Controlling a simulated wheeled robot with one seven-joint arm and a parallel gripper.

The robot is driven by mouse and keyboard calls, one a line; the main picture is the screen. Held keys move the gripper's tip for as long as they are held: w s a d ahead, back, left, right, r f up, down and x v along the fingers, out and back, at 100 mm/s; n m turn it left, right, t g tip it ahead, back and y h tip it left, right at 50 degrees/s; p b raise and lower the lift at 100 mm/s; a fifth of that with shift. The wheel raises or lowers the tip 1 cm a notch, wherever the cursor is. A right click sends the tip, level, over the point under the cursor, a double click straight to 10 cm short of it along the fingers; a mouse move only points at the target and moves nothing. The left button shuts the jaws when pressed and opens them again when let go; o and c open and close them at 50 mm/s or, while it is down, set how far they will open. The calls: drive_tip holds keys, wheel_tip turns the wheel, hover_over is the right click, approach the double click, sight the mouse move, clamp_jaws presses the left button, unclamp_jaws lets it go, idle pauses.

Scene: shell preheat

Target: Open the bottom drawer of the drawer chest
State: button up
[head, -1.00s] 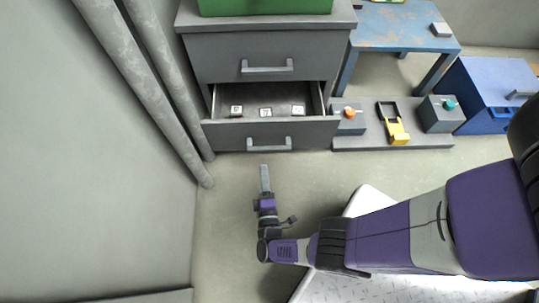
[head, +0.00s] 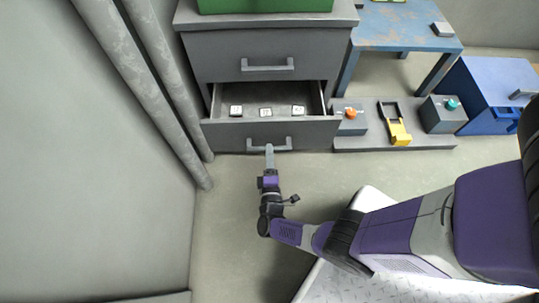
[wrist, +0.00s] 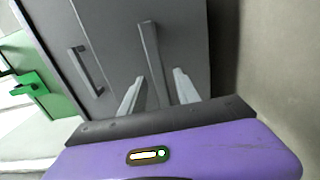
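The grey drawer chest (head: 205,60) stands at the top of the head view. Its bottom drawer (head: 225,137) is pulled partly out, showing small pale blocks (head: 265,112) inside. Its bar handle (head: 284,144) is on the front.
The upper drawer (head: 222,62) is shut, and a green box (head: 265,6) sits on the chest. A grey fixture base (head: 365,143) with a yellow part stands right of the drawer. A blue box (head: 490,90) is farther right. Grey pipes (head: 150,70) run at left. The floor before the drawer is clear.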

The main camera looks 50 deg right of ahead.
clamp_jaws()
idle(1.4)
